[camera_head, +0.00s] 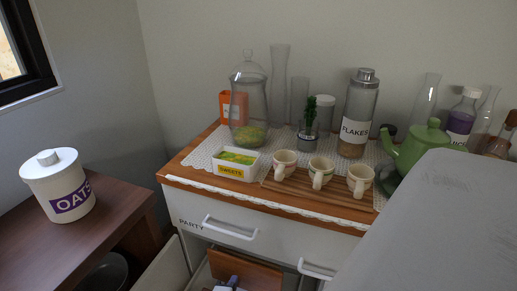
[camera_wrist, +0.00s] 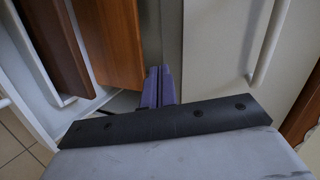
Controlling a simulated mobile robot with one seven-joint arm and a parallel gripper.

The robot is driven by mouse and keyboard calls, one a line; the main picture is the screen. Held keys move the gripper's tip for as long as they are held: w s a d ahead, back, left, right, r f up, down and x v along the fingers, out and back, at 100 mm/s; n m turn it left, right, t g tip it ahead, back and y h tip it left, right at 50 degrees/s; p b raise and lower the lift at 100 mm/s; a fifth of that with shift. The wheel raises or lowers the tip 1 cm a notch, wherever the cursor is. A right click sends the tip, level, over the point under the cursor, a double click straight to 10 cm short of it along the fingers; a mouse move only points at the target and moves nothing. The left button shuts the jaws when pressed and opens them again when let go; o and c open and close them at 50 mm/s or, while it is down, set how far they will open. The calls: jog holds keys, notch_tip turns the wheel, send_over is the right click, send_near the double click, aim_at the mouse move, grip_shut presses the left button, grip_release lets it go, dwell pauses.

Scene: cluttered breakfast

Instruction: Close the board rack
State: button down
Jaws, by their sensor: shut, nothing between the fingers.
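The board rack shows pulled out below the cabinet's drawer, with a wooden board (camera_head: 245,271) standing in it in the head view. In the wrist view an orange-brown board (camera_wrist: 110,40) and a darker brown board (camera_wrist: 52,52) stand in it, beside a pale panel with a white rail (camera_wrist: 22,62) on the left. My gripper (camera_wrist: 158,78) has its purple fingers shut together and empty, just right of the orange-brown board; I cannot tell whether they touch it. The gripper also shows low in the head view (camera_head: 231,283). The rack's lower part is hidden.
Right of my fingers is a pale cabinet front (camera_wrist: 215,50) with a long handle (camera_wrist: 270,42). Above, a closed drawer marked PARTY (camera_head: 189,224) has a white handle. Cups, a sweets box (camera_head: 235,164) and jars crowd the top. A side table (camera_head: 93,231) holds an oats jar (camera_head: 58,186).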

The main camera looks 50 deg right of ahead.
jog(key=s+d+f+m+g, duration=0.1)
jog(key=s+f+m+g, duration=0.2)
jog(key=s+f, duration=0.25)
send_near(268, 272)
jog(key=x, duration=0.4)
jog(key=shift+d+f, duration=0.2)
jog(key=shift+f, duration=0.1)
jog(key=shift+w+d+f+y+p, duration=0.1)
jog(key=shift+w+d+y+p, duration=0.25)
jog(key=shift+d, duration=0.45)
